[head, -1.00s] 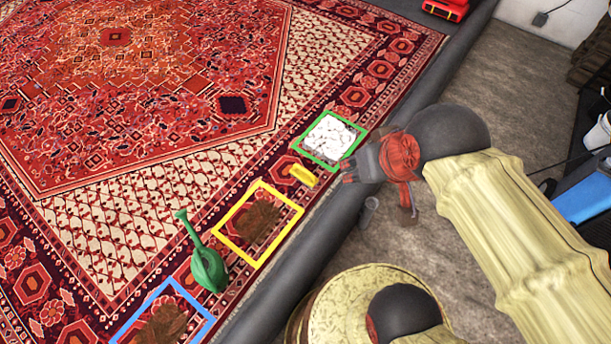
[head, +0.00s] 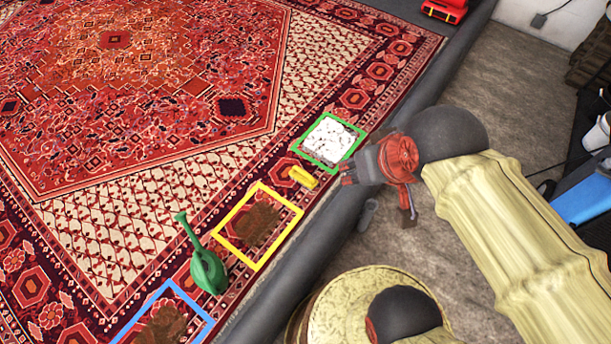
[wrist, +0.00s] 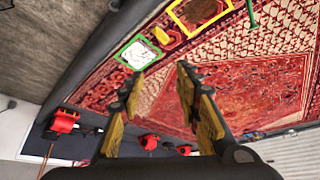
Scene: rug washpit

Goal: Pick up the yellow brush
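The yellow brush (head: 303,177) lies on the rug's border between the green frame and the yellow frame. In the wrist view the brush (wrist: 162,35) is small and lies beyond my fingertips, towards the top. My gripper (head: 346,175) is just right of the brush in the head view, above the dark edge of the pit, its fingers mostly hidden by the arm. In the wrist view my gripper (wrist: 160,78) has its two fingers spread apart with nothing between them.
A green frame (head: 341,161) holds white foam. A yellow frame (head: 228,251) and a blue frame (head: 127,331) surround brown stains. A green watering can (head: 207,268) stands between them. A dark kerb (head: 268,311) runs along the rug (head: 150,215). A red object (head: 445,10) sits at the top.

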